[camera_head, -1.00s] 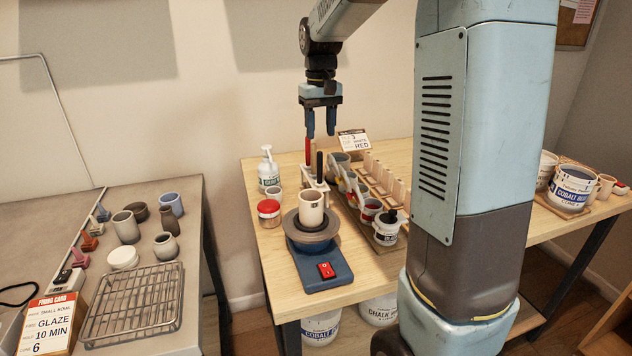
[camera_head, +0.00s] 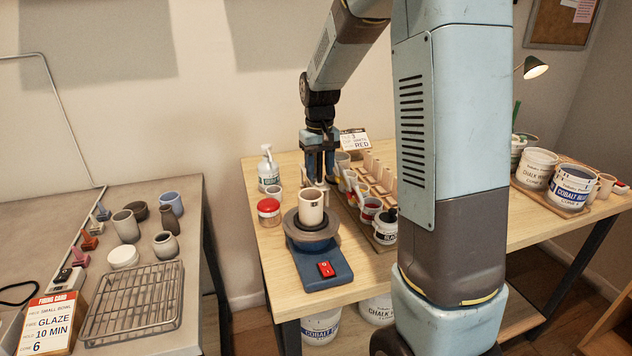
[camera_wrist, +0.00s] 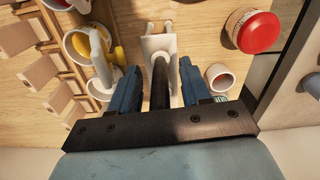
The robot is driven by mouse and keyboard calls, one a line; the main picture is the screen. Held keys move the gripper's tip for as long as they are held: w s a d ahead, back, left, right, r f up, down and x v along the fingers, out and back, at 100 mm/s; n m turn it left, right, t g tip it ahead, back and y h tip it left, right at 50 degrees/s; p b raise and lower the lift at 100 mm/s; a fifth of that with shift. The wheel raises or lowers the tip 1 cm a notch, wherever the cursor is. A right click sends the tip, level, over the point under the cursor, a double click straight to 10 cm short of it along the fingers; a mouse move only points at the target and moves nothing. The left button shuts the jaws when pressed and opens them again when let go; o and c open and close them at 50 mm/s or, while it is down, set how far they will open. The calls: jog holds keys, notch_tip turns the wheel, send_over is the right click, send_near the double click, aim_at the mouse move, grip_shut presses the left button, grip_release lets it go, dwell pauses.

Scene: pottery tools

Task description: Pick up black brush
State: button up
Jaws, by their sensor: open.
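The black brush (camera_wrist: 160,82) shows in the wrist view as a dark upright handle between my two fingers, with a gap on each side. It stands in a pale holder (camera_wrist: 158,44) behind the pottery wheel. My gripper (camera_head: 319,176) is open and lowered around the handle; it also shows in the wrist view (camera_wrist: 157,78). In the head view the fingers hide most of the brush and the holder. The red-handled brush beside it cannot be made out now.
A cup (camera_head: 311,206) stands on the wheel (camera_head: 312,234) in front of the holder. A red-lidded jar (camera_head: 269,211), a pump bottle (camera_head: 268,171) and a small cup (camera_wrist: 219,77) are close by. Glaze cups and a rack of pale tiles (camera_head: 380,177) lie to the right.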

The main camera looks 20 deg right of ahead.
jog(key=shift+f, duration=0.1)
grip_shut()
dwell(0.4)
notch_tip(320, 180, up, 18)
dwell(0.7)
jog(key=shift+f, duration=0.1)
dwell(0.4)
